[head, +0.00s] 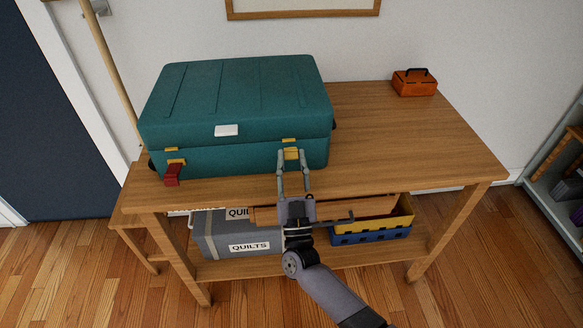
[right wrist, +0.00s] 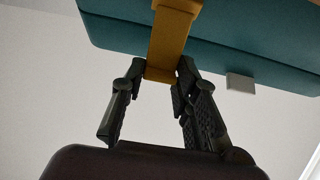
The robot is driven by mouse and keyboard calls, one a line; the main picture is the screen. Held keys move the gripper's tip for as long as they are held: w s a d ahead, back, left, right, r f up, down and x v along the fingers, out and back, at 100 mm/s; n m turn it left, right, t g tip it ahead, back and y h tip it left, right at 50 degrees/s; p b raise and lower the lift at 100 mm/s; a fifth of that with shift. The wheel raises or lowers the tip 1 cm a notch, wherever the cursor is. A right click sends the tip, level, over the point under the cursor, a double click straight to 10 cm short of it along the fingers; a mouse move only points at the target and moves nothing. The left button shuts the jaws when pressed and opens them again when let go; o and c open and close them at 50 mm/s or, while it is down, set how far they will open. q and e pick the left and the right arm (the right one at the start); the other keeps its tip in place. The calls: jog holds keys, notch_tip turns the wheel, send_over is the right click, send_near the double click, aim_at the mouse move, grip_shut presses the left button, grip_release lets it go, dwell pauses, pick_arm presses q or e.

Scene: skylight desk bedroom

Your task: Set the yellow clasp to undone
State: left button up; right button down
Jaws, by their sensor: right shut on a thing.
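A teal case (head: 235,100) lies on the wooden table with its lid closed. The yellow clasp (head: 291,154) is on the right part of its front. My right gripper (head: 292,158) reaches up to it from the front, with a finger on each side, shut on the clasp. The right wrist view shows the clasp (right wrist: 168,45) as a yellow strip against the teal case (right wrist: 235,48), its lower end between the fingertips (right wrist: 160,78). A red clasp (head: 172,175) sticks out at the front left of the case. My left gripper is not in view.
An orange toolbox (head: 414,83) stands at the table's back right. The tabletop (head: 400,140) between is clear. Below are grey boxes marked QUILTS (head: 225,235) and a yellow and blue crate (head: 370,237). A wooden pole (head: 108,60) leans at the left.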

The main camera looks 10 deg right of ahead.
jog(key=shift+f, duration=0.1)
dwell(0.3)
jog(key=c, duration=1.2)
grip_release()
jog(key=shift+c, duration=0.2)
jog(key=v, duration=1.2)
